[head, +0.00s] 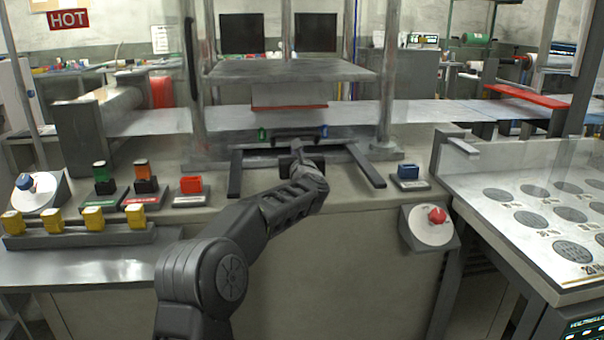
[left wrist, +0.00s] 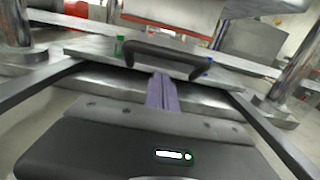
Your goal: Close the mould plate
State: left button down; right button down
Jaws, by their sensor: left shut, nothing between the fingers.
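The mould plate is a flat metal plate with a dark bar handle (head: 300,131) on its front edge, low between the press columns. The plate (left wrist: 88,47) and its handle (left wrist: 165,52) also show in the left wrist view, with a green tab (left wrist: 119,45) to the left of the handle and a blue one to the right. My left gripper (head: 297,150) is just in front of the handle, between two dark rails. In the left wrist view its fingers (left wrist: 162,92) are together and empty, pointing at the handle. I cannot tell whether they touch it. My right gripper is not in view.
The press's upper platen (head: 290,72) hangs above the plate. Dark rails (head: 235,175) lie either side of my gripper. Red, orange and green buttons and yellow blocks (head: 93,217) stand at left.

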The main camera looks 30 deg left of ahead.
pick_arm(q)
jog(key=v, duration=0.5)
jog(key=b+v, duration=0.1)
jog(key=v, duration=0.2)
jog(key=shift+s+f, duration=0.15)
jog(key=shift+f, duration=0.2)
